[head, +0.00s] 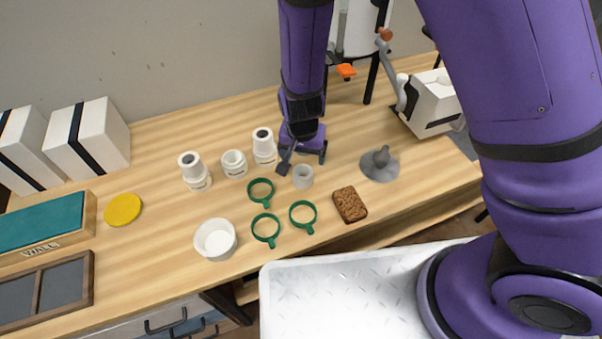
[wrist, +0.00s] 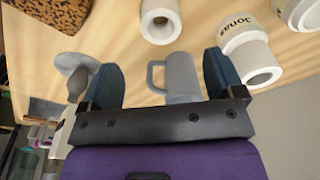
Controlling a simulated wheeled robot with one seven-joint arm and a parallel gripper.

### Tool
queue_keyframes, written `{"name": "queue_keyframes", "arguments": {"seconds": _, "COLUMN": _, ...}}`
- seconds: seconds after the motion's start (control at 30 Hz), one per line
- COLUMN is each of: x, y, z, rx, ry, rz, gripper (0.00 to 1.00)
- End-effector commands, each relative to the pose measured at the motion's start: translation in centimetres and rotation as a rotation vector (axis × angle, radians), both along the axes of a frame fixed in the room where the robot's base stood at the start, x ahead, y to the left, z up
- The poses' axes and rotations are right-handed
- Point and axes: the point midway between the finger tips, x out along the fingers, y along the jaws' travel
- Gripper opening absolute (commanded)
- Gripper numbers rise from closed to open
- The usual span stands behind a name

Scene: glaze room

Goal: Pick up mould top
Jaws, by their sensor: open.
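A small white hollow mould top (head: 303,176) stands alone on the wooden bench, just in front of my gripper (head: 303,161). In the wrist view the mould top (wrist: 160,22) is at top centre, beyond the fingertips and apart from them. My gripper is open and empty, its two dark fingers (wrist: 158,75) spread. A grey mug (wrist: 181,75) shows between the fingers; the head view hides it behind the gripper. A mould labelled Jonas (wrist: 243,42), with a narrow white top on it, is at the right; it also shows in the head view (head: 265,148).
Other white moulds (head: 195,172) (head: 234,164) stand at left. Green rings with handles (head: 303,214), a white bowl (head: 215,240), a brown textured block (head: 350,204) and a grey cone-shaped piece (head: 380,166) lie around. The bench near the yellow disc (head: 122,210) has free room.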

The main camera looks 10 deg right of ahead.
Motion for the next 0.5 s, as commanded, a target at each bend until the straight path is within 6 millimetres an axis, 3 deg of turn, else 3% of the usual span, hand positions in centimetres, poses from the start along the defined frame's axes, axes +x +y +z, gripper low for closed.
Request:
{"name": "queue_keyframes", "arguments": {"seconds": 0.3, "x": 0.4, "y": -0.2, "z": -4.1, "rx": -0.004, "ry": 0.002, "rz": -0.001, "gripper": 0.88}}
{"name": "queue_keyframes", "arguments": {"seconds": 0.5, "x": 0.6, "y": -0.2, "z": -5.5, "rx": -0.002, "ry": 0.000, "rz": 0.000, "gripper": 0.88}}
